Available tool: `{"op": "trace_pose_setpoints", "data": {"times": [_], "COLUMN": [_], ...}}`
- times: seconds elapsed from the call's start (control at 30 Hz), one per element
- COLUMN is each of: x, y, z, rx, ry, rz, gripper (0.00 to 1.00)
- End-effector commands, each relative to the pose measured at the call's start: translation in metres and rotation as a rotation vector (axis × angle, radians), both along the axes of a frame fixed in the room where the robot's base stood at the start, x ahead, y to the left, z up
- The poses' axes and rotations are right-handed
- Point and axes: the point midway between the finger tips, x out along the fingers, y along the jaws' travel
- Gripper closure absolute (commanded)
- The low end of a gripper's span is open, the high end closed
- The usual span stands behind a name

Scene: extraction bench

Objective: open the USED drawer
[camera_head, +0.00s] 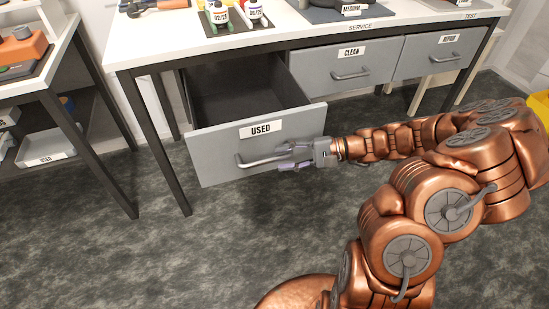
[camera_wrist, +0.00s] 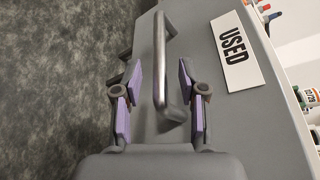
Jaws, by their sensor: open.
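The USED drawer (camera_head: 225,155) is pulled well out of the bench at its left end, and its dark inside (camera_head: 245,100) looks empty. Its front carries a white USED label (camera_head: 261,130) and a grey bar handle (camera_head: 250,161). My gripper (camera_head: 290,158) is at the right part of the handle, in front of the drawer face. In the wrist view the handle (camera_wrist: 159,60) runs between the two purple-padded fingers of my gripper (camera_wrist: 160,95), with gaps on both sides. The fingers are open. The USED label also shows in the wrist view (camera_wrist: 233,51).
The CLEAN drawer (camera_head: 347,68) and another drawer (camera_head: 442,55) to its right are shut. Bottles (camera_head: 218,14) stand in a tray on the bench top (camera_head: 130,50). A shelf unit (camera_head: 72,110) stands at left. The floor (camera_head: 130,260) in front is clear.

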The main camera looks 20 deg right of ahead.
Motion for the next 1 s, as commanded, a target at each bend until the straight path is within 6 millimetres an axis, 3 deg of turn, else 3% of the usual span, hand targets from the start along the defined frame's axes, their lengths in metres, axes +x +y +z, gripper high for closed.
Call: {"op": "trace_pose_setpoints", "data": {"times": [0.13,0.4,0.6,1.0], "x": [-0.007,-0.019,-0.023,-0.023], "y": [-0.031,-0.067,-0.077,-0.077], "z": [0.006,0.015,0.017,0.017], "rx": [-0.006,-0.002,-0.001,-0.001], "ry": [-0.001,0.0,0.0,0.0], "rz": [-0.006,-0.003,-0.002,-0.001], "gripper": [0.59,0.59,0.59,0.59]}}
